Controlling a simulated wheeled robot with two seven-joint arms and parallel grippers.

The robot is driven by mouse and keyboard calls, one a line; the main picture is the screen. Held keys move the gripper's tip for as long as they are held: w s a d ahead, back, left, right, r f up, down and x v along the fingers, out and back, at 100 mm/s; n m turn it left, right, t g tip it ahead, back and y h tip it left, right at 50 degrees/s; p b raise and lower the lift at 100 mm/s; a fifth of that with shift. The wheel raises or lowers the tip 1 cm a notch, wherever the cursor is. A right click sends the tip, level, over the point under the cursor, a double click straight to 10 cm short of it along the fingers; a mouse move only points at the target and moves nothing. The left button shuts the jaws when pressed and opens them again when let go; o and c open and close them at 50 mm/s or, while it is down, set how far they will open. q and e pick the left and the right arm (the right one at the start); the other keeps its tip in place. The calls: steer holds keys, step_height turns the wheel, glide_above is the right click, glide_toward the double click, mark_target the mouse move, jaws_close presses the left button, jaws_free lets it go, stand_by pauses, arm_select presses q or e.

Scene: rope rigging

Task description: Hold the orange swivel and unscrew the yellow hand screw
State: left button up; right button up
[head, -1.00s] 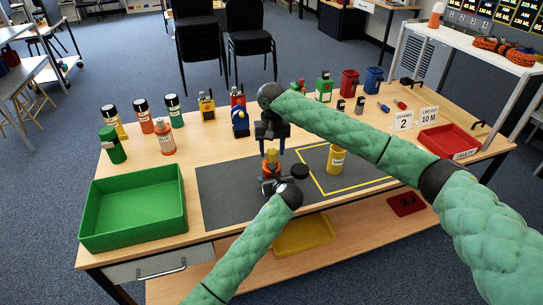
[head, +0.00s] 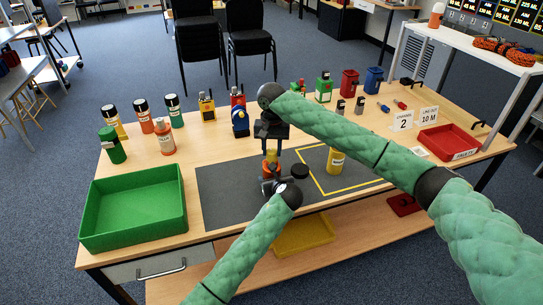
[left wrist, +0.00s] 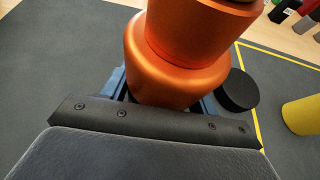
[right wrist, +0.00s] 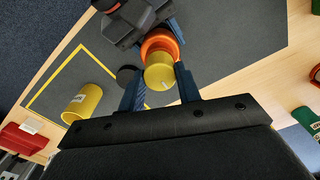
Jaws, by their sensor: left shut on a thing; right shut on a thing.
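The orange swivel (left wrist: 180,60) stands upright on the dark mat, and my left gripper (head: 270,186) is shut on its lower body from the near side. It fills the left wrist view. The yellow hand screw (right wrist: 160,74) sits on top of the swivel. My right gripper (head: 272,152) comes down from above and is shut on the yellow screw, with one finger on each side of it in the right wrist view. The head view partly hides the screw behind the fingers.
A black round piece (head: 299,171) lies beside the swivel. A yellow cup (head: 336,161) stands in the yellow-outlined area of the mat (head: 222,190). A green tray (head: 134,238) is at left, a red tray (head: 447,142) at right. Bottles and small parts line the back.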

mark_target(271, 151)
steer(key=n, duration=0.4)
steer(key=shift+n, duration=0.3)
steer(key=n, duration=0.5)
steer(key=shift+n, duration=0.3)
steer(key=o, duration=0.8)
steer(key=shift+c, duration=0.2)
steer(key=shift+r, duration=0.15)
steer(key=shift+r, duration=1.9)
steer(key=shift+a, duration=0.1)
